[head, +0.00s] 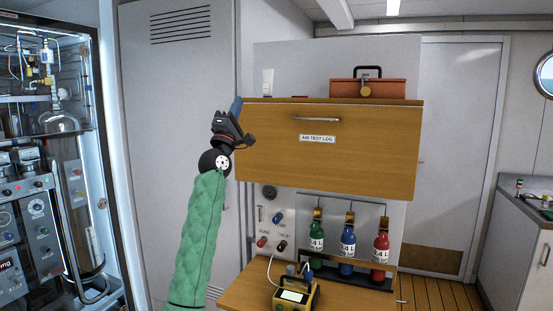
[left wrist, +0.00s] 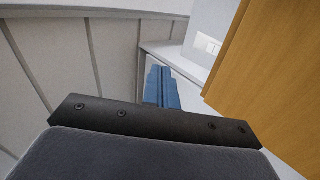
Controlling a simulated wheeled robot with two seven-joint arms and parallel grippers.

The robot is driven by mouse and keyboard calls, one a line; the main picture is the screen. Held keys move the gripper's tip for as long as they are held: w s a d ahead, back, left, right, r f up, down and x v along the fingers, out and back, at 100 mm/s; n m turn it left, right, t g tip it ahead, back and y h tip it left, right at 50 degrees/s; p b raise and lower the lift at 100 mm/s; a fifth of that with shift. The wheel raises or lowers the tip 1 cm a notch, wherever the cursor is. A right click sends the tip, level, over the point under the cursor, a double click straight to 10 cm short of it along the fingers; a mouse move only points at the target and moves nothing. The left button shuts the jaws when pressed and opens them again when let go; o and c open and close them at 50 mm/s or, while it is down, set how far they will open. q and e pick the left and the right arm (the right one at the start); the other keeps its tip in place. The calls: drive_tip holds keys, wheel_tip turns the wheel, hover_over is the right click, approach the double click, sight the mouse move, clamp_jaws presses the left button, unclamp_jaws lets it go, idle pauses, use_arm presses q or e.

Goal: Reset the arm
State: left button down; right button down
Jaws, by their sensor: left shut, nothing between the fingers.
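My left arm, in a green quilted sleeve, rises from the bottom of the head view. Its gripper (head: 237,104) points up beside the left end of the wooden drawer cabinet (head: 370,150). The blue fingers are shut with nothing between them. In the left wrist view the blue fingers (left wrist: 161,88) show together beyond the dark gripper body, with the cabinet's wooden face close on the right. I cannot tell whether the gripper touches the cabinet. My right gripper is in neither view.
Below hang green (head: 316,240), blue (head: 347,241) and red bottles (head: 381,246). A yellow meter (head: 295,297) sits on the wooden shelf (head: 245,291). An open equipment locker (head: 104,150) is at left.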

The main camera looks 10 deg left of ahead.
use_arm(q)
drive_tip(key=s+d+f+m+g, duration=0.1)
drive_tip(key=d+f+m+g, duration=0.65)
drive_tip(key=m, duration=0.75)
drive_tip(key=s+a+f+g+y, duration=0.1)
drive_tip(key=s+f+g+y, duration=0.3)
drive_tip(key=f, duration=1)
drive_tip(key=s+a+f+m+g, duration=0.15)
drive_tip(key=s+f, duration=0.45)
drive_tip(key=f, duration=0.8)
drive_tip(key=s+a+f+n+g+y, duration=0.15)
drive_tip(key=s+f+g, duration=0.3)
drive_tip(key=f, duration=0.95)
drive_tip(key=s+d+f+g, duration=0.1)
drive_tip(key=s+f+g, duration=0.3)
drive_tip(key=s+f, duration=1.6)
drive_tip(key=s+d+f+g+y, duration=0.1)
drive_tip(key=s+f+g, duration=0.3)
drive_tip(key=s+f, duration=1.5)
drive_tip(key=s, duration=0.6)
drive_tip(key=shift+f+m, duration=0.3)
drive_tip(key=shift+f, duration=0.1)
